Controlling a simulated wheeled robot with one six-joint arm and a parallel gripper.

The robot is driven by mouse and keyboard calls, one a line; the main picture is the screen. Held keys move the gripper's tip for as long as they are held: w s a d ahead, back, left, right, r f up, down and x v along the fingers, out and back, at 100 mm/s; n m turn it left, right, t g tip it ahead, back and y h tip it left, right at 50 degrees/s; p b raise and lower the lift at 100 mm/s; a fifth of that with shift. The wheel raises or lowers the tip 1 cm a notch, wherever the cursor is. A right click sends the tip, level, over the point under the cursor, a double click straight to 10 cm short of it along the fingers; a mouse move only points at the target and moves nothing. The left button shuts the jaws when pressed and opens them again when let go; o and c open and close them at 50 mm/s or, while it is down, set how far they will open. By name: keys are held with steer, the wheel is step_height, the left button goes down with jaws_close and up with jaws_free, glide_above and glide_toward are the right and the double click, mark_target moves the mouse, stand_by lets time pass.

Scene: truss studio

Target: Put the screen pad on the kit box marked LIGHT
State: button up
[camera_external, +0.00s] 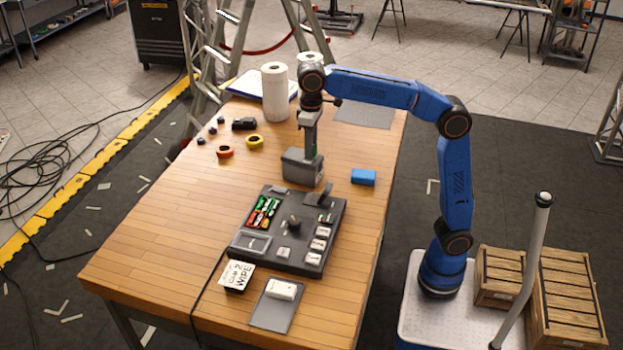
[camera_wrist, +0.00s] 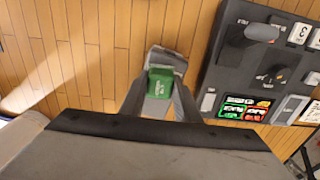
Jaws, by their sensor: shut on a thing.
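My gripper (camera_wrist: 162,98) is shut on a small green block (camera_wrist: 165,82) with white lettering too small to read; it may be the screen pad. In the outside view my gripper (camera_external: 304,168) hangs above the wooden table, just behind a dark box-like console (camera_external: 296,262), with only a sliver of green showing. The console also shows in the wrist view (camera_wrist: 222,78), right of the green block and apart from it. It carries knobs, white keys and green and red labelled pieces. I cannot read LIGHT anywhere, so I cannot tell which part is the marked kit box.
A blue block (camera_external: 363,177) lies right of my gripper. A WIPE card (camera_external: 237,275) and a grey mat (camera_external: 268,315) bearing a white block (camera_external: 282,290) lie in front of the console. A paper roll (camera_external: 275,92) and tape rolls (camera_external: 254,141) stand behind. The table's left front is clear.

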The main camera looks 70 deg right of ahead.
steer(key=o, duration=1)
steer(key=shift+f, duration=0.15)
steer(key=shift+o, duration=0.2)
step_height(320, 180, up, 8)
steer(key=shift+f, duration=0.15)
steer(key=shift+s, duration=0.1)
